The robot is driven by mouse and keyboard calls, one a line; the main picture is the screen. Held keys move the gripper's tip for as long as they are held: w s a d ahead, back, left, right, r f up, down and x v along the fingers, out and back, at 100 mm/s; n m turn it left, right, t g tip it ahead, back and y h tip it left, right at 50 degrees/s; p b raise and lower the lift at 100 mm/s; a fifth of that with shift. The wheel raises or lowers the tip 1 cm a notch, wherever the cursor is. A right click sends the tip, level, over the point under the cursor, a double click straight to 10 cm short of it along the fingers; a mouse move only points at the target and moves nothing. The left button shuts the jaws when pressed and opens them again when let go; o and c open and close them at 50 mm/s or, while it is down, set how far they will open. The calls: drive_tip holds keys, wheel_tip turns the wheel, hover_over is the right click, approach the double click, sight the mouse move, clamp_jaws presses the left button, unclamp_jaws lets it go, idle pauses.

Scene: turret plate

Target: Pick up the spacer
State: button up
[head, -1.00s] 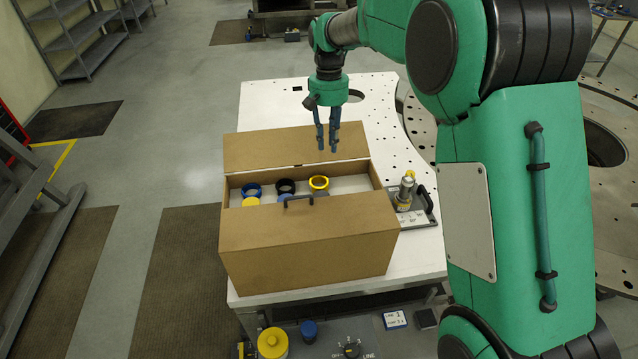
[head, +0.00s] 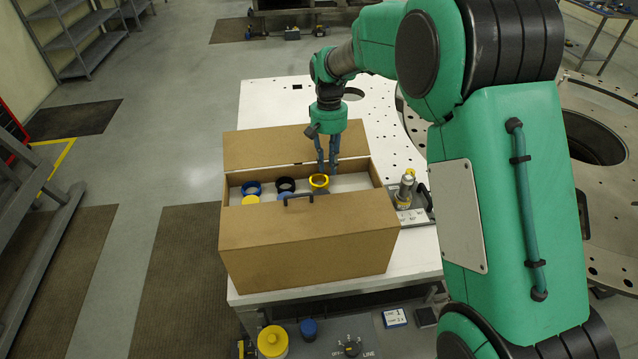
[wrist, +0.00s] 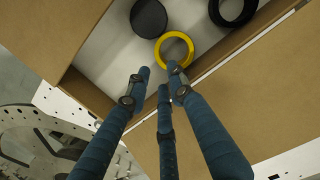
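An open cardboard box (head: 300,243) stands on the white table. Inside are a yellow ring (head: 311,186), a black ring (head: 276,184) and a blue ring (head: 244,189); nothing marks which is the spacer. My gripper (head: 327,170) points down into the box, its fingertips at the back edge of the yellow ring. In the wrist view, the fingertips of my gripper (wrist: 160,79) are apart with nothing between them. One tip overlaps the rim of the yellow ring (wrist: 162,53). The black ring (wrist: 233,20) lies beside it. I cannot tell whether the fingers touch the yellow ring.
In the box's front row are a yellow piece (head: 250,200) and a blue piece (head: 285,197). A dark disc (wrist: 149,18) lies near the yellow ring. The box's raised flap (head: 265,150) and walls stand close around the gripper. A metal fixture (head: 404,190) stands right of the box.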

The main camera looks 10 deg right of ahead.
sight(329, 185)
drive_tip(key=shift+f, duration=0.15)
drive_tip(key=shift+s+f, duration=0.2)
drive_tip(key=shift+f, duration=1.05)
drive_tip(key=shift+s+f, duration=0.2)
drive_tip(key=shift+f, duration=1.05)
clamp_jaws()
